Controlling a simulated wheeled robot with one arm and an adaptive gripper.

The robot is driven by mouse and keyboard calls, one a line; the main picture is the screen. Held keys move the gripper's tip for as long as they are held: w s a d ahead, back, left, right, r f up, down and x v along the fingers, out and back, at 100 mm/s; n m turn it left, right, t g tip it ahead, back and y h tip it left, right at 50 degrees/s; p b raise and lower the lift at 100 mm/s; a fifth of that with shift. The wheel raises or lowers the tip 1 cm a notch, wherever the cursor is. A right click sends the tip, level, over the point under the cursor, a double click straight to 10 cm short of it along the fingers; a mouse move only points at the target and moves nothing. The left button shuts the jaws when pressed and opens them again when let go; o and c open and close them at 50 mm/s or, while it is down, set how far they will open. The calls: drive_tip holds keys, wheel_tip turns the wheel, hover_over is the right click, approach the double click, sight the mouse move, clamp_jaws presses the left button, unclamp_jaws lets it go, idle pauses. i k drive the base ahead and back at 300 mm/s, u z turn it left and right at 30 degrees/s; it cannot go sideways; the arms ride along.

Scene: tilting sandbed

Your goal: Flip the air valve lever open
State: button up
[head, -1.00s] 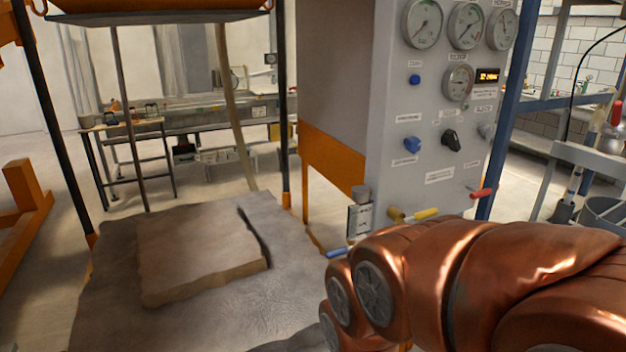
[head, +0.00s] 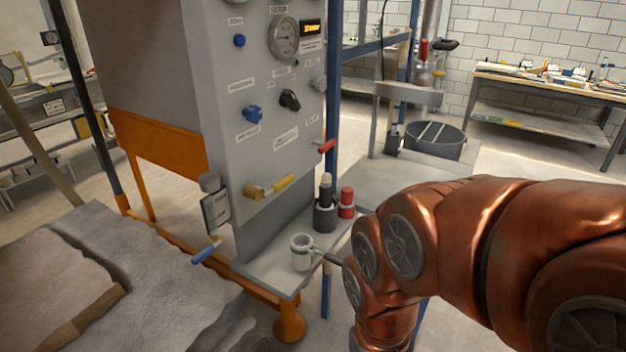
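The grey control panel (head: 262,150) stands left of centre in the head view. On its lower face is a yellow lever (head: 284,185) on a brass valve body, lying roughly sideways and tilted up to the right. A shorter red lever (head: 326,146) sticks out at the panel's right edge. A blue lever (head: 206,251) is at the lower left, below a small gauge box. The labels are too small to read, so I cannot tell which lever is the air valve. My copper arm fills the lower right, apart from the levers. My gripper is not visible.
A ledge below the panel holds a white cup (head: 302,254) with a handle, a dark cylinder (head: 325,209) and a red-topped container (head: 347,202). The sandbed (head: 150,265) is at lower left. A dark bucket (head: 433,139) stands behind my arm.

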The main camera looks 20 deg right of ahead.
sight(279, 185)
drive_tip(key=k, duration=1.3)
drive_tip(key=u, duration=0.65)
drive_tip(key=i, duration=1.65)
drive_tip(key=z, duration=0.4)
